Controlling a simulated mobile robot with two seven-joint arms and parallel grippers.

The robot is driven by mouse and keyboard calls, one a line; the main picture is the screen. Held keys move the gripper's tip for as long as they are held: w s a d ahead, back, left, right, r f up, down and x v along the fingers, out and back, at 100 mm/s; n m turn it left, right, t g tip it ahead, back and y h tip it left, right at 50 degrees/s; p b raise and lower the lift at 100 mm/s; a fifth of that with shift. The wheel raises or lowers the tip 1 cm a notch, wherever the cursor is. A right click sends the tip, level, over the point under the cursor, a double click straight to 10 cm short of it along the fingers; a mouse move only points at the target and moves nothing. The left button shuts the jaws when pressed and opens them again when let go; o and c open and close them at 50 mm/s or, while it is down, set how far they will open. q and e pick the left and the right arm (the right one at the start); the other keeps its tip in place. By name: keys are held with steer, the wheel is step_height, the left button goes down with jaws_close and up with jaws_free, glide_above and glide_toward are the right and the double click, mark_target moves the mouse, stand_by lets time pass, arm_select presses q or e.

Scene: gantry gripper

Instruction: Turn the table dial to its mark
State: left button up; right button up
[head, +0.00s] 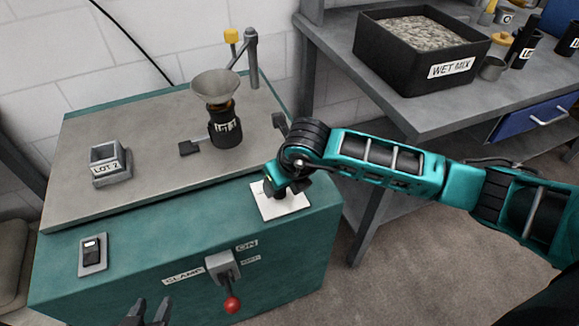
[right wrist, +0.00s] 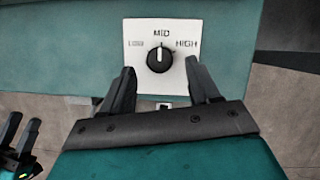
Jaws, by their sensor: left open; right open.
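The dial is a black round knob (right wrist: 160,57) on a white plate (right wrist: 180,32) lettered LOW, MID and HIGH. Its white pointer line points up at MID. In the head view the plate (head: 287,209) lies at the right of the teal bench's front strip, with the knob mostly hidden by my right gripper (head: 282,190). In the right wrist view my right gripper (right wrist: 166,82) is open, fingertips just below the knob, one on each side, apart from it. My left gripper (head: 149,308) is open and empty at the bottom edge of the head view.
The teal bench holds a LOT 2 block (head: 110,165), a funnel (head: 215,88) over a dark jar (head: 225,128), a rocker switch (head: 92,255) and a red-knobbed clamp lever (head: 231,303). A grey table (head: 420,125) with a WET MIX bin (head: 390,70) stands right.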

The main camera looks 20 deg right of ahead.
steer(key=v, duration=0.9)
steer(key=shift+s+r+p, duration=0.2)
steer(key=shift+r+p, duration=0.1)
steer(key=shift+p, duration=0.05)
